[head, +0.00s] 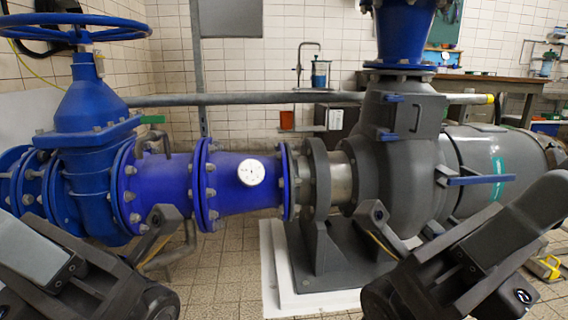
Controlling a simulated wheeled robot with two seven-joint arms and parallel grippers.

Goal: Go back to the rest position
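My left gripper (158,226) is at the lower left of the head view, in front of the blue flanged pipe. My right gripper (376,224) is at the lower right, in front of the grey pump's base. Both arms come in from the bottom corners, held low and roughly mirrored. Only small dark end parts of each gripper show past my wrists. The gap between the fingers is hidden, and I see no object held in either.
A blue valve with a handwheel (75,28) stands at left. A workbench (480,82) is at the back right. Tiled floor (228,265) shows between my arms.

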